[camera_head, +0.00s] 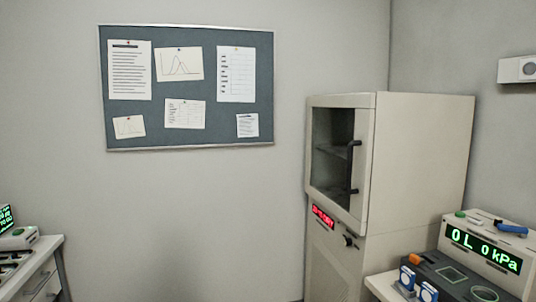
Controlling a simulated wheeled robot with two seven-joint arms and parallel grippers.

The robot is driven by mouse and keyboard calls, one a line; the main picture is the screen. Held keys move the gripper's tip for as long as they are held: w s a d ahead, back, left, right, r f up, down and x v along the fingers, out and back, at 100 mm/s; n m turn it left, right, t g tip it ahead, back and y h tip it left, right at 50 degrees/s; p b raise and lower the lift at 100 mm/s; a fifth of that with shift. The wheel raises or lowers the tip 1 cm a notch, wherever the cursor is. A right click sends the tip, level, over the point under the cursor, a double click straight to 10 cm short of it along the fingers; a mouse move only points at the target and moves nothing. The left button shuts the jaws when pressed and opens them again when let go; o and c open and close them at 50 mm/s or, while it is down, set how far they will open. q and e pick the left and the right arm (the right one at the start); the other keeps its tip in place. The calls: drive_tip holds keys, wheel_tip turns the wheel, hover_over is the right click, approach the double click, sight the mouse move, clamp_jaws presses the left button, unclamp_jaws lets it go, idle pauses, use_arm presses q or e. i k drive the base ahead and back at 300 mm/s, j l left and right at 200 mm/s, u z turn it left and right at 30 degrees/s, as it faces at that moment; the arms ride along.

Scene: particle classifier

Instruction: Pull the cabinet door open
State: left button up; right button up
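A tall beige cabinet (418,160) stands in the corner at the right of the view. Its upper door (364,168) has a dark glass panel (331,155) and looks shut. A dark vertical handle (352,168) is on the door's right side. A shelf shows faintly behind the glass. Below the door are a red lit display (323,217) and a small dark knob or latch (348,240). Neither of my grippers is in view.
A bench at the lower right holds a device with a green display (484,248), a dark unit (455,275) and small blue-and-white items (408,279). A drawer bench (42,276) is at the lower left. A pinboard (188,87) hangs on the wall. The middle looks clear.

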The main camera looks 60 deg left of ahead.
sight(356, 217)
drive_tip(key=u, duration=1.4)
